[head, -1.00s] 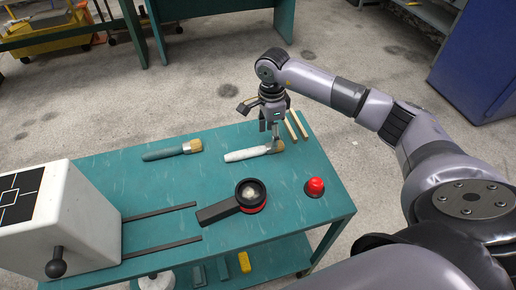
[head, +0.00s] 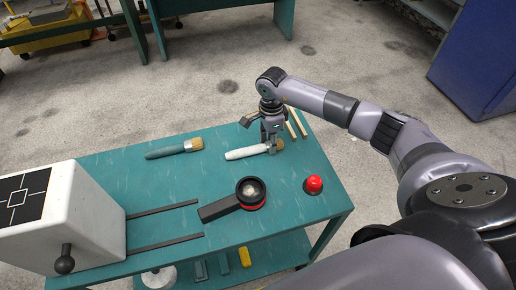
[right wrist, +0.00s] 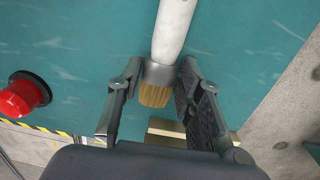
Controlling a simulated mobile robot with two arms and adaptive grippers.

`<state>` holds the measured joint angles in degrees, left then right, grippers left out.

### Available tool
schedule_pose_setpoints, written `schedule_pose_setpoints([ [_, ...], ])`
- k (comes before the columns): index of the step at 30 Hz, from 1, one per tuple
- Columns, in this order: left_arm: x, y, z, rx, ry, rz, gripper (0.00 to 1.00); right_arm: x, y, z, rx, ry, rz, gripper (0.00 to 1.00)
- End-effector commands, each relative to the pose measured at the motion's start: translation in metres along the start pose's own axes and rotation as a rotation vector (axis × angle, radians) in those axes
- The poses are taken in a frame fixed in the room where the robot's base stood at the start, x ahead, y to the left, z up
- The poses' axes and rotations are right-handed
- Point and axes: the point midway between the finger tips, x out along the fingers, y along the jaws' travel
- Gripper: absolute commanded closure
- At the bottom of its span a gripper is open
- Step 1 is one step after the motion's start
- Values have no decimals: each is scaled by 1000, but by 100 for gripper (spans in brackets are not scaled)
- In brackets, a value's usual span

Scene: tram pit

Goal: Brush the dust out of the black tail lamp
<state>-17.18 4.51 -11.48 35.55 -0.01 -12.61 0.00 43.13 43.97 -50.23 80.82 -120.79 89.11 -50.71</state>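The black tail lamp (head: 234,203) lies on the teal table, with a round cup, a red ring and a flat bar. A pale patch shows inside the cup. A brush with a white handle (head: 241,153) lies behind it. My right gripper (head: 270,149) points down over this brush's bristle end. In the right wrist view my open fingers (right wrist: 158,82) stand on both sides of the metal collar of the white-handled brush (right wrist: 174,30), and its tan bristles point towards my palm. I cannot tell whether they touch it. My left gripper is not in view.
A green-handled brush (head: 174,149) lies to the left. A red knob (head: 313,185) stands right of the lamp. A white block (head: 36,222) with a black lever and two dark rails (head: 163,208) takes the left end. Two wooden sticks (head: 297,122) lie at the far edge.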

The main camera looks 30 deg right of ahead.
Motion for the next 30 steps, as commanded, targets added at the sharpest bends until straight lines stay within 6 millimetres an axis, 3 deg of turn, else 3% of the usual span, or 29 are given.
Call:
schedule_pose_setpoints([
  [14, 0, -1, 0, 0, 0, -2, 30, -1, 0, 0, 0, 0, -1, 100],
  [23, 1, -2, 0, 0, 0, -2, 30, -3, -1, 0, 1, -1, -2, 100],
  [30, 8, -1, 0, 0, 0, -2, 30, -29, -1, 0, -1, 0, -6, 100],
])
